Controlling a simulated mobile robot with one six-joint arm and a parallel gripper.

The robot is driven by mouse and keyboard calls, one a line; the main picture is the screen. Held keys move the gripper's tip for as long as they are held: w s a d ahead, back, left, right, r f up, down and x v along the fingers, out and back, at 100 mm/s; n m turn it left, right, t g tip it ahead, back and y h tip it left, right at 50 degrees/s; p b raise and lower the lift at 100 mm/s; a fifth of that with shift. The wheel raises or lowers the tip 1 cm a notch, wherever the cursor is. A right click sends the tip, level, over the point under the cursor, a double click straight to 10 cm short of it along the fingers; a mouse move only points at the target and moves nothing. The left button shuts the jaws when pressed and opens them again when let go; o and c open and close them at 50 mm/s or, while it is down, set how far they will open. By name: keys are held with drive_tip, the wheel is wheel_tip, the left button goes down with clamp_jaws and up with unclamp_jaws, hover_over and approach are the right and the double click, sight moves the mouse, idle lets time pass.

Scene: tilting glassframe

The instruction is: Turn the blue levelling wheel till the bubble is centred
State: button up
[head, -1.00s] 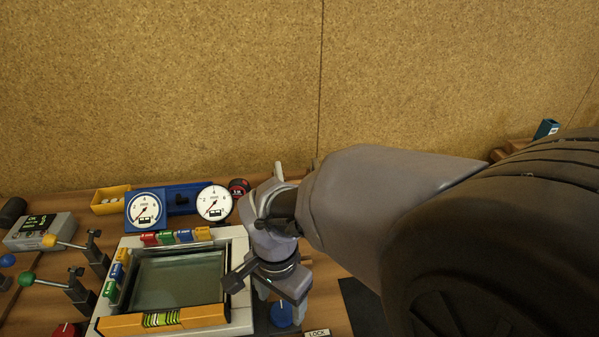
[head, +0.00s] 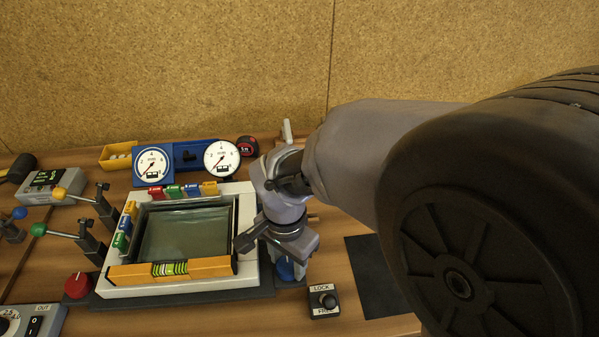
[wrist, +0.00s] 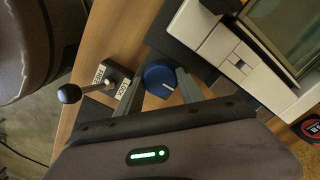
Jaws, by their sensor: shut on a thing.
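The blue levelling wheel (head: 286,270) is at the right side of the white glass frame (head: 255,205), partly hidden by my gripper in the head view. In the wrist view the wheel (wrist: 160,76) shows a white mark on top. My gripper (wrist: 161,88) is shut on the wheel, one finger on each side of it. A yellow spirit level (head: 212,266) lies along the frame's front edge. Its green vial (head: 170,268) has dark lines; the bubble is too small to place for certain.
A lock lever box (head: 324,301) stands just right of the wheel; its lever (wrist: 70,93) shows in the wrist view. Two dial gauges (head: 221,160) stand behind the frame. Clamps with coloured knobs (head: 38,230) and a red knob (head: 77,285) are on the left.

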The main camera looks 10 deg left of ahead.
drive_tip(key=n+p, duration=0.2)
drive_tip(key=n, duration=0.2)
drive_tip(key=shift+n, duration=0.4)
drive_tip(key=n+p, duration=0.2)
drive_tip(key=n, duration=0.3)
drive_tip(key=shift+r+p, duration=0.1)
drive_tip(key=shift+p, duration=0.2)
drive_tip(key=n+p, duration=0.2)
drive_tip(key=n, duration=0.3)
drive_tip(key=shift+n, duration=0.4)
drive_tip(key=shift+n+p, duration=0.8)
drive_tip(key=shift+n, duration=1.4)
drive_tip(key=o, duration=1.4)
